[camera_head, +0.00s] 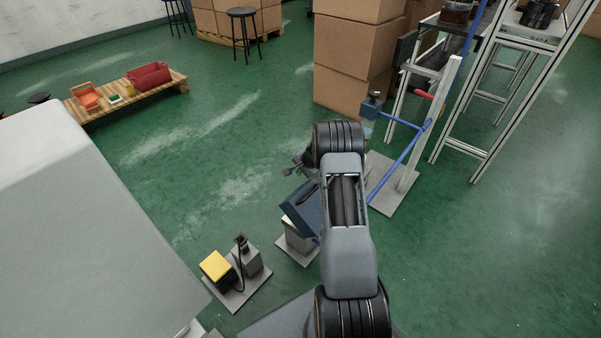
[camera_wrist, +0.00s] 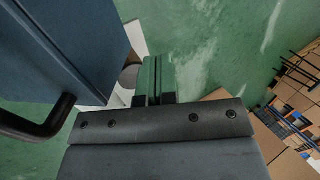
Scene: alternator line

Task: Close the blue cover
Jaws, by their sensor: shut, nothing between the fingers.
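The blue cover (camera_head: 299,212) sits on a grey pedestal near the middle of the head view, just left of my arm, which hides part of it. It looks tilted. In the wrist view, the blue cover (camera_wrist: 80,40) fills the upper left, with a black bar handle (camera_wrist: 40,128) on it. My gripper (camera_wrist: 157,72) is shut and empty in the wrist view, to the right of the cover and apart from the handle. In the head view, only a small dark part of my gripper (camera_head: 292,171) shows, beyond the cover. How far the cover stands open is hard to tell.
A yellow-topped box (camera_head: 215,264) on a floor plate stands left of the pedestal (camera_head: 296,238). A blue-piped post stand (camera_head: 410,165) is at the right. Cardboard boxes (camera_head: 345,90) stand behind. A large grey surface (camera_head: 80,230) fills the left.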

